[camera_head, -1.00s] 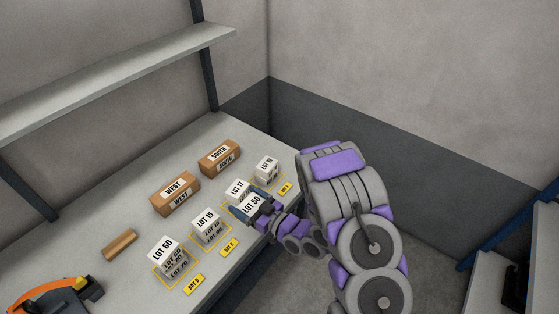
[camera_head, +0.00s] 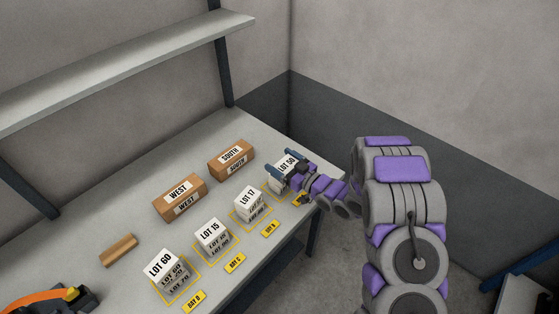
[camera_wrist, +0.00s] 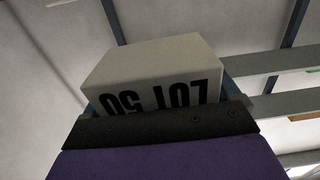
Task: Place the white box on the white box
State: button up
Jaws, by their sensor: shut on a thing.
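My gripper (camera_head: 284,164) is shut on a white box labelled LOT 50 (camera_head: 288,170), at the far right bay of the table. The held box also shows in the wrist view (camera_wrist: 155,68), its label upside down and its lower part hidden by the gripper. The box that stood in that bay is hidden behind the held box and gripper; I cannot tell whether they touch. White box stacks topped by LOT 17 (camera_head: 248,196), LOT 15 (camera_head: 210,230) and LOT 60 (camera_head: 160,264) stand in yellow-outlined bays to the left.
Brown boxes labelled WEST (camera_head: 180,197) and SOUTH (camera_head: 231,160) stand behind the row. A small brown block (camera_head: 118,250) lies at the left, and an orange and dark tool (camera_head: 45,300) is at the lower left. A shelf (camera_head: 120,65) hangs above.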

aim_at(284, 158)
jog(key=w, duration=0.2)
jog(key=w+a, duration=0.1)
jog(key=shift+w+a+f, duration=0.2)
jog(key=shift+w, duration=0.2)
jog(key=shift+x, duration=0.8)
jog(key=f, duration=0.2)
jog(key=d+f+b, duration=0.1)
jog(key=shift+d+f, duration=0.1)
jog(key=shift+f, duration=0.3)
jog(key=shift+r, duration=0.1)
jog(key=o, duration=0.9)
jog(key=shift+a, duration=0.3)
